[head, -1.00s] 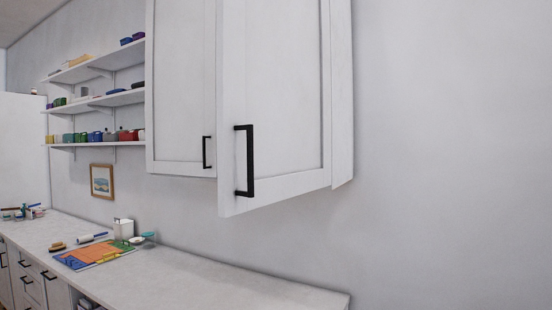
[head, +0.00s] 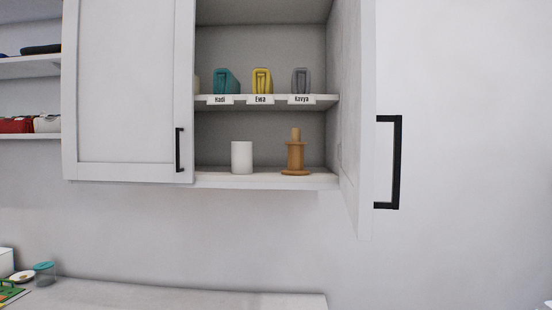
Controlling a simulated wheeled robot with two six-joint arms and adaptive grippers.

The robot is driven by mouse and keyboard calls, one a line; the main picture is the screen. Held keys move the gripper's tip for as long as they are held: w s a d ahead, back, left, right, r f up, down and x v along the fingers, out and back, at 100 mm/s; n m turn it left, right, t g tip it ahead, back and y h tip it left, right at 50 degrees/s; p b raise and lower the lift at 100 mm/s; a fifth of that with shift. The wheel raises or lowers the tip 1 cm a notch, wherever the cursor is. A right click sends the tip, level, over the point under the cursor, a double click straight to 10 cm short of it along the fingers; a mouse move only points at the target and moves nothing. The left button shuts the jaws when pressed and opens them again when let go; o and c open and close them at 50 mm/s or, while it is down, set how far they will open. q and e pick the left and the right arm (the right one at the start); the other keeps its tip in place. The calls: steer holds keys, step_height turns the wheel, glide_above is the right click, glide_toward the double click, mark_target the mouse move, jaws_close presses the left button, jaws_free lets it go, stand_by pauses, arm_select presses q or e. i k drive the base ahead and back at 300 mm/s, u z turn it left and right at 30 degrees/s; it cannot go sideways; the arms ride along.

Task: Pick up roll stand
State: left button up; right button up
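A brown wooden stand (head: 295,154) with a round base and a central post stands upright on the bottom shelf of the open wall cabinet; it looks like the roll stand. A white cylinder (head: 241,157) stands to its left on the same shelf, apart from it. The cabinet's right door (head: 353,120) is swung open with its black handle (head: 397,162) facing right. Neither of my grippers is in the head view.
Above, a shelf (head: 320,99) holds teal, yellow and grey folded items over name labels. The left cabinet door (head: 130,90) is shut. A counter (head: 190,296) runs below, with a teal-lidded jar (head: 44,272) at its left.

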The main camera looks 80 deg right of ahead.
mark_target(296, 148)
steer(key=z, duration=3.25)
steer(key=k, duration=0.2)
steer(key=u, duration=0.15)
